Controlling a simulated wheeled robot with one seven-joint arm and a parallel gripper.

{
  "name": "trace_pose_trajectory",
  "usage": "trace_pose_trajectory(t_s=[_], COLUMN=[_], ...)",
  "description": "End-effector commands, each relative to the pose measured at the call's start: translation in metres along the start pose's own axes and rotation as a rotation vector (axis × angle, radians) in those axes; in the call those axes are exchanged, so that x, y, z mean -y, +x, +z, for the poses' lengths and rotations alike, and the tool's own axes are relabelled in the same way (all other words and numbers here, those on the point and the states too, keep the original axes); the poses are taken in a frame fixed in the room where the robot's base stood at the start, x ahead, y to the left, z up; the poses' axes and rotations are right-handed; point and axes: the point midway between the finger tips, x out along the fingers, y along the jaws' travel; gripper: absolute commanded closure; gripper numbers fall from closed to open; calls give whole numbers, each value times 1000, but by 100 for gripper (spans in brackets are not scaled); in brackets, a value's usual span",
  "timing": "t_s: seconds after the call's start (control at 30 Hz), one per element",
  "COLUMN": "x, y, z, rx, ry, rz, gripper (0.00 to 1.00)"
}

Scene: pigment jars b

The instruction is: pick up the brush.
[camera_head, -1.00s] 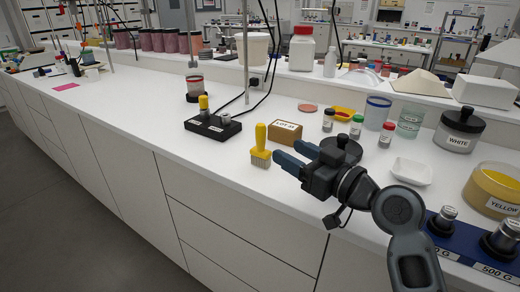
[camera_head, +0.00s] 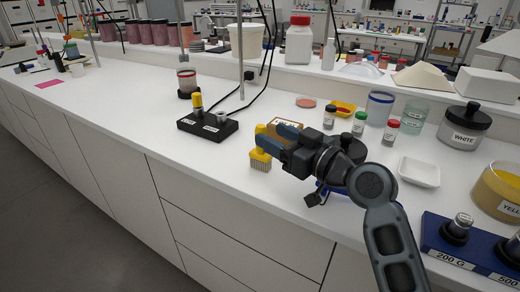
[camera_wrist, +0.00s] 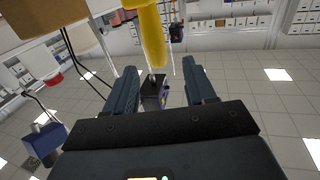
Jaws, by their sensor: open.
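In the wrist view the yellow handle (camera_wrist: 150,35) shows at the top, just beyond and roughly between the open fingertips of my gripper (camera_wrist: 158,68). I cannot tell whether either finger touches the handle.
A brown box (camera_head: 271,129) stands close behind my fingers, partly hidden. A black stand (camera_head: 208,126) with a yellow-topped piece is to the left. Small jars (camera_head: 359,124), a white dish (camera_head: 419,172) and a blue weight block (camera_head: 455,252) are to the right.

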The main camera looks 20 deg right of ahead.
Motion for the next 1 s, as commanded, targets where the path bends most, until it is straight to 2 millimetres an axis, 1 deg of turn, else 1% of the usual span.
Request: trace_pose_trajectory(t_s=[0.33, 0.43, 0.67, 1.0], x=[-2, -2, -2, -3], y=[45, 51, 52, 52], z=[2, 3, 4, 4], rx=[2, 1, 1, 0], ry=[-2, 0, 1, 0], rz=[0, 3, 3, 3], gripper=[45, 45, 45, 77])
